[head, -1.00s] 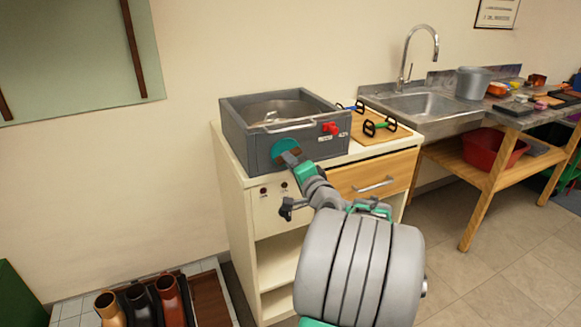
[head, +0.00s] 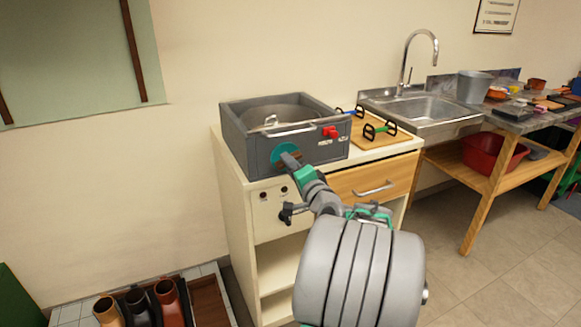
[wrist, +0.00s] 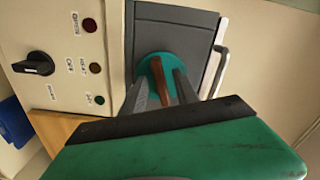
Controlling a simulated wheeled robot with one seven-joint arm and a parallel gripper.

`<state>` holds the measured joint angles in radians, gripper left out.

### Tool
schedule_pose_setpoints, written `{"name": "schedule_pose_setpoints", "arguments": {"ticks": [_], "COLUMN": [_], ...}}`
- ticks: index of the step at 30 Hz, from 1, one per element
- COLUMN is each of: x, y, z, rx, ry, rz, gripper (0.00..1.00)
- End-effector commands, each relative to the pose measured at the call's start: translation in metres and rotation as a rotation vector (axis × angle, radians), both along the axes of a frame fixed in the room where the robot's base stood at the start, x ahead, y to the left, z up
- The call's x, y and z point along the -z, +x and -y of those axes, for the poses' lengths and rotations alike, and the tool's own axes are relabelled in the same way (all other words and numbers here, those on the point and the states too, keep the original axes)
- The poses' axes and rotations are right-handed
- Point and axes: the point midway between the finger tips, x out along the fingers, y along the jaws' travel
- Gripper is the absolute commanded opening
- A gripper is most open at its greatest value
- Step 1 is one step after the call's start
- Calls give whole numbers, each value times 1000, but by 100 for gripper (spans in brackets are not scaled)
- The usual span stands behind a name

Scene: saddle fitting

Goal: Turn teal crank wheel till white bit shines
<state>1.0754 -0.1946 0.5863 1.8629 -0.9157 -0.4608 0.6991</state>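The teal crank wheel (head: 284,151) is on the front face of a grey box. My gripper (head: 290,160) is at this wheel and hides part of it. In the wrist view the teal wheel (wrist: 147,66) has a brown bar handle (wrist: 160,80) across it. My gripper's two fingers (wrist: 161,85) stand apart, one on each side of the handle, with teal showing in the gaps. The grey box (head: 240,138) holds a round grey metal part (head: 285,108). I cannot make out a shining white part.
A cream cabinet (head: 235,200) carries the box. A red switch (head: 330,132) is on the box front. A wooden board (head: 365,132) and sink (head: 425,104) are at right.

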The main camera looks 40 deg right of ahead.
Motion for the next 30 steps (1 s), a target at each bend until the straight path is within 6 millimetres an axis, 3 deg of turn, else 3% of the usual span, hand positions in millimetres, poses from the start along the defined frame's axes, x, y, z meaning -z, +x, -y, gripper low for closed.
{"name": "schedule_pose_setpoints", "arguments": {"ticks": [13,30], "x": [0,0], "y": [-70,-75], "z": [-19,-22], "rx": [4,0], "ry": [0,0], "rz": [-1,0], "gripper": [36,36]}}
